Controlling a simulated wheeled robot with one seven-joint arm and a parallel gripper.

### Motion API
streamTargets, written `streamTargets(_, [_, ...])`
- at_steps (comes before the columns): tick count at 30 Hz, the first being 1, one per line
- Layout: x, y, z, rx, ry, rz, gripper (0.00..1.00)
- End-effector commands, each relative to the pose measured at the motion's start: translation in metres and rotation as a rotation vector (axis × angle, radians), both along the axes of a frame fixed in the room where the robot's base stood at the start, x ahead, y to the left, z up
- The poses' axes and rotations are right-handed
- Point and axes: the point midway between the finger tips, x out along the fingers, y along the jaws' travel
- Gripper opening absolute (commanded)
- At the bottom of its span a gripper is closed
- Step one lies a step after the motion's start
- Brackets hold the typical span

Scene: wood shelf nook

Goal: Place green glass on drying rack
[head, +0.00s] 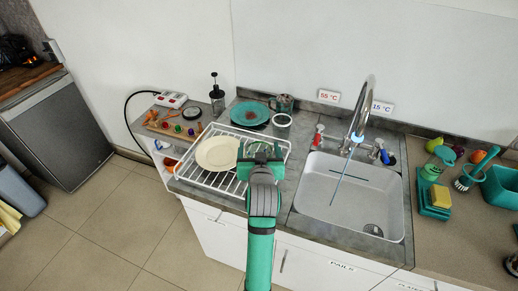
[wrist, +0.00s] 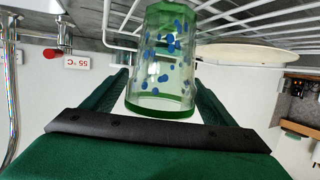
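The green glass (wrist: 162,75) is clear, with green bands at its ends and blue spots. In the wrist view it stands between the two fingers of my gripper (wrist: 162,88), which meet its sides, so my gripper looks shut on it. In the head view my gripper (head: 261,152) is over the right part of the white wire drying rack (head: 208,180), and the glass (head: 261,147) is mostly hidden. The rack's wires (wrist: 112,20) show right behind the glass; I cannot tell whether it touches them.
A cream plate (head: 217,153) lies on the rack's left side, near the glass. Behind the rack are a teal plate (head: 249,113) and a mug (head: 283,103). The sink (head: 345,205) and faucet (head: 362,110) are to the right. Some wires at the rack's front left are bare.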

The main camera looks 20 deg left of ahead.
Motion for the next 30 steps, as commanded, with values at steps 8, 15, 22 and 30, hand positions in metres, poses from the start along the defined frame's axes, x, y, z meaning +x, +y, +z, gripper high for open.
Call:
streamTargets(8, [-0.008, -0.003, 0.005, 0.000, 0.000, 0.000, 0.79])
streamTargets(15, [-0.048, -0.018, 0.018, 0.000, 0.000, 0.000, 0.79])
streamTargets(22, [-0.085, -0.033, 0.031, 0.000, -0.001, -0.001, 0.79])
streamTargets(30, [-0.106, -0.040, 0.038, 0.000, 0.000, 0.000, 0.79])
